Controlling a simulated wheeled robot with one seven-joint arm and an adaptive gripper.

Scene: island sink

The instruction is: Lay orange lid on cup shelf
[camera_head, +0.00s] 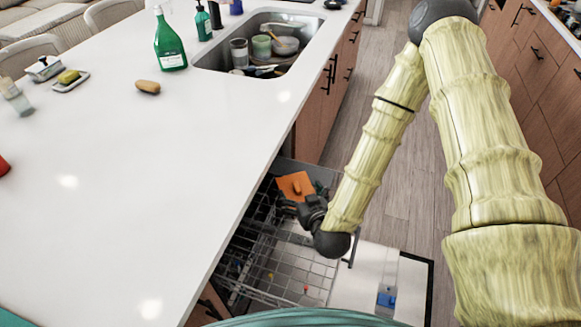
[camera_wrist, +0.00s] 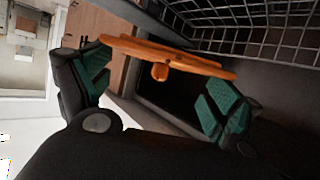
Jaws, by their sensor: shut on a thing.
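An orange lid (camera_head: 296,186) with a small knob shows in the head view at the dishwasher rack, just beyond my gripper (camera_head: 291,205). In the wrist view the orange lid (camera_wrist: 180,58) is seen nearly edge-on, with its knob towards the camera, in front of the two green-padded fingers of my gripper (camera_wrist: 155,95). My gripper is shut on the lid; the exact contact of the pads is hard to see. The cup shelf cannot be told apart from the rest of the wire rack (camera_head: 270,270); wire mesh (camera_wrist: 250,30) runs close beside the lid in the wrist view.
The white island counter (camera_head: 150,180) edge runs left of the rack. The open dishwasher door (camera_head: 375,270) lies to the right, with a blue item (camera_head: 386,299) on it. The sink (camera_head: 265,45) holds dishes. Most of the counter is clear.

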